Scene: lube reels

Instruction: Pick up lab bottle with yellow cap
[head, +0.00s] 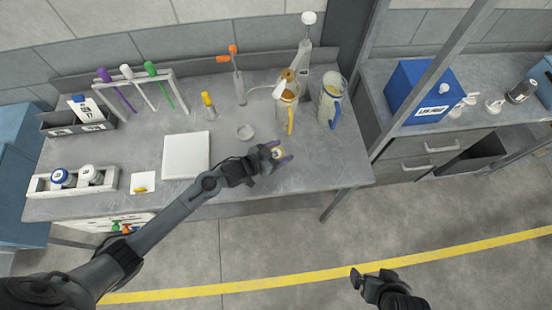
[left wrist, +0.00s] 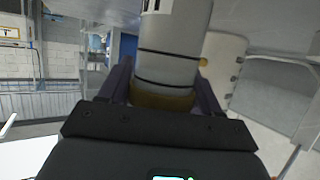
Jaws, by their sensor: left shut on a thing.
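My left gripper (head: 276,153) is shut on a lab bottle (head: 278,152), over the front right part of the grey bench. From above, only a small pale and yellowish bit of the bottle shows between the purple fingers. In the left wrist view the bottle (left wrist: 170,70) is a grey cylinder with dark bands, and its yellowish-brown end (left wrist: 163,101) sits between the fingers. The top of that view cuts off its other end. I cannot tell whether it touches the bench. My right gripper (head: 366,280) is low in the head view, off the bench; its jaws are unclear.
Two jugs (head: 331,103) stand behind my left gripper, with dispensers (head: 304,55) at the back. A rack (head: 125,76) and a bottle tray (head: 110,182) are farther left.

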